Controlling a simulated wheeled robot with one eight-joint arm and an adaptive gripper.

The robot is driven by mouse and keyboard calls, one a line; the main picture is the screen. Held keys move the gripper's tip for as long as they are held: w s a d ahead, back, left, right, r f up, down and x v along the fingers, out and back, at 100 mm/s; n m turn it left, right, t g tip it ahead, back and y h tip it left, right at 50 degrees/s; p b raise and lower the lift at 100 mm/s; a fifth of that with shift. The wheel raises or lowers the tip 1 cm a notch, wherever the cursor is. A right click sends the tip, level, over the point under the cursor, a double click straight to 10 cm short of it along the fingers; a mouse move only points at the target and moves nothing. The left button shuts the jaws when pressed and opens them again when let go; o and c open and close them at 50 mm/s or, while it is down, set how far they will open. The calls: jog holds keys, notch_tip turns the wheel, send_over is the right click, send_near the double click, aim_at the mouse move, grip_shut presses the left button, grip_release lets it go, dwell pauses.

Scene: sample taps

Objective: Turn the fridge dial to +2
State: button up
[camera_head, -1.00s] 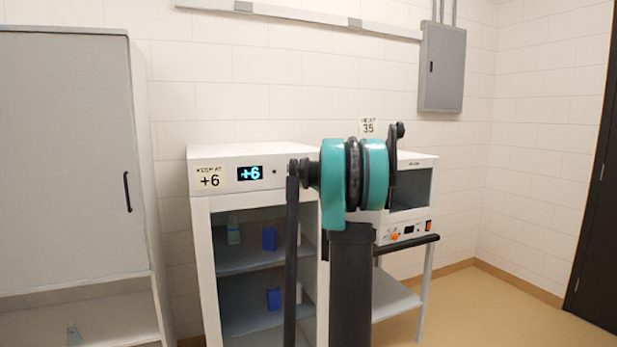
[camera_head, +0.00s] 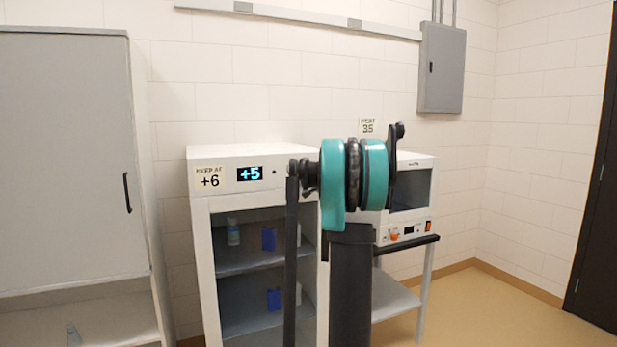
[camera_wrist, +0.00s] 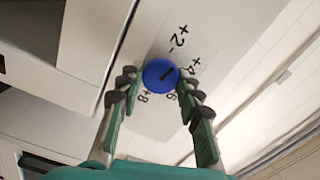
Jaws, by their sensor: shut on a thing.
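The fridge (camera_head: 203,235) is a white cabinet with a glazed front; its display (camera_head: 250,174) reads +5. A label (camera_head: 210,181) beside it reads "KEEP AT +6". The fridge dial (camera_wrist: 160,75) is a round blue knob with a dark pointer mark, seen in the wrist view on a pale plate marked +2, +4, +6 and +8. My gripper (camera_wrist: 157,84) is shut on the dial, one finger on each side. In the head view my arm hides the dial and the gripper.
A white heating cabinet (camera_head: 425,166) with knobs stands on a table (camera_head: 415,243) to the right, labelled 35. A grey cupboard (camera_head: 70,150) stands at the left. Bottles and blue boxes sit on the fridge shelves. The floor at the right is clear.

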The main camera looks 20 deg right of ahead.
jog(key=shift+n, duration=1.3)
jog(key=o, duration=1.1)
jog(key=shift+s, duration=0.1)
jog(key=s, duration=1.1)
jog(key=shift+s+d, duration=0.15)
jog(key=shift+s, duration=0.25)
